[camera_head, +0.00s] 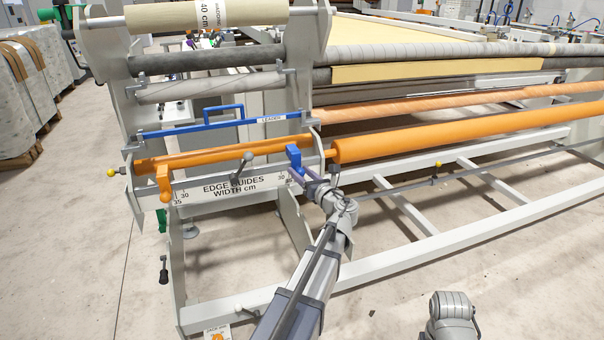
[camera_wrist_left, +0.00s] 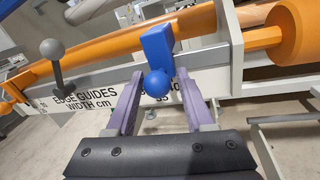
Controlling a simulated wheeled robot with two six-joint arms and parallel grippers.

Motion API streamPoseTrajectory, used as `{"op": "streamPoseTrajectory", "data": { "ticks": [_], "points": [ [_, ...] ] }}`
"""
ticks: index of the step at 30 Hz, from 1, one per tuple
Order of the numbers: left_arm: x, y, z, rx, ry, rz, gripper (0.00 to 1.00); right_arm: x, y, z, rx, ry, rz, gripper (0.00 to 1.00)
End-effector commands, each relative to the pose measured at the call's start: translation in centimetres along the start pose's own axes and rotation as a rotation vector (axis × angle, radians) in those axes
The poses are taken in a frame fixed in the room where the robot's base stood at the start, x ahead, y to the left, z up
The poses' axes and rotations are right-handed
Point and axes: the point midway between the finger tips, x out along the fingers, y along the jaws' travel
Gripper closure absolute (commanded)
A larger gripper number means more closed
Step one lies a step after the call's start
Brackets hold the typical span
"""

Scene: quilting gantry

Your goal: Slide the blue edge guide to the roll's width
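The blue edge guide (camera_head: 294,157) sits at the right end of the orange bar, above the scale plate marked "EDGE GUIDES WIDTH cm" (camera_head: 235,187). In the left wrist view the guide (camera_wrist_left: 157,45) is a blue block with a round blue knob (camera_wrist_left: 157,83). My left gripper (camera_head: 301,172) is at the guide. Its purple fingers (camera_wrist_left: 158,92) are open, one on each side of the knob, with gaps visible. The roll (camera_head: 175,14) at the top has a label reading "40 cm" (camera_head: 210,12). My right gripper is not in view.
An orange edge guide (camera_head: 164,183) sits near the scale's left end. A grey-knobbed lever (camera_head: 242,168) stands between the guides, also in the wrist view (camera_wrist_left: 54,62). A blue bar marked "LEADER" (camera_head: 225,124) runs above. Bare floor (camera_head: 400,300) lies in front.

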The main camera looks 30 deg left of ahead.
Motion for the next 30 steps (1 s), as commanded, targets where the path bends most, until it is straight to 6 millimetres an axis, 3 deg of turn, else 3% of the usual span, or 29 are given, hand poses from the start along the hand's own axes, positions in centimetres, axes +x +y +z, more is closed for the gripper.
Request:
{"op": "streamPoseTrajectory", "data": {
  "ticks": [4, 13, 24, 30],
  "points": [
    [0.0, 0.0, 0.0, -0.001, 0.000, -0.001, 0.31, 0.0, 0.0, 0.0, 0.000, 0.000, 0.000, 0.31],
    [-0.5, -0.1, 0.0, -0.003, 0.000, -0.004, 0.31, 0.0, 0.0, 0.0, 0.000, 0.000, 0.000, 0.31],
    [-6.2, 0.0, 0.0, -0.002, 0.000, -0.005, 0.31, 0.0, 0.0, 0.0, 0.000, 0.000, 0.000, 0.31],
    [-7.7, 0.0, 0.0, -0.002, 0.000, -0.003, 0.31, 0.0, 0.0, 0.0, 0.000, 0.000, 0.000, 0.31]
  ]
}}
